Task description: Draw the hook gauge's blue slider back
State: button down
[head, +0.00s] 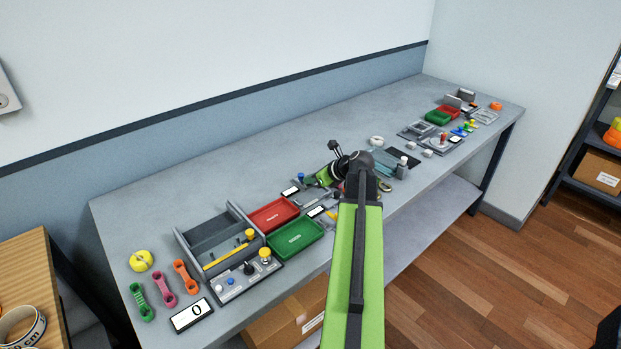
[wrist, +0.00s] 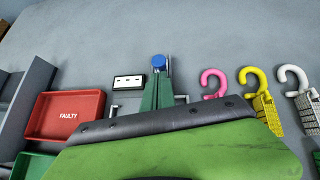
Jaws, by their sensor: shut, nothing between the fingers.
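The hook gauge's blue slider (wrist: 158,62) shows as a round blue knob near the top middle of the wrist view, with a thin grey metal part beside it. In the head view the blue knob (head: 300,177) is just left of my wrist. My gripper (wrist: 158,76) shows as two dark green fingers lying side by side, shut and empty. Their tips are at the near side of the knob; I cannot tell whether they touch it. Most of the gauge's body is hidden behind the fingers and my dark-edged green hand.
A small white display (wrist: 128,82) is left of the knob. Pink (wrist: 213,82), yellow (wrist: 258,92) and white (wrist: 298,85) hooks lie to the right. A red tray (wrist: 65,115) marked FAULTY is at the left, with a green tray (head: 296,238) near it. Bare bench lies behind the knob.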

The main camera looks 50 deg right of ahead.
jog(key=s, duration=0.2)
jog(key=shift+s+f, duration=0.15)
jog(key=shift+s, duration=0.2)
jog(key=p+v, duration=0.2)
jog(key=v, duration=0.1)
jog(key=p+v, duration=0.2)
jog(key=v, duration=0.1)
jog(key=p+v, duration=0.2)
jog(key=v, duration=0.2)
jog(key=shift+d, duration=0.25)
jog(key=shift+s+r, duration=0.15)
jog(key=shift+r, duration=0.05)
jog(key=shift+f, duration=0.1)
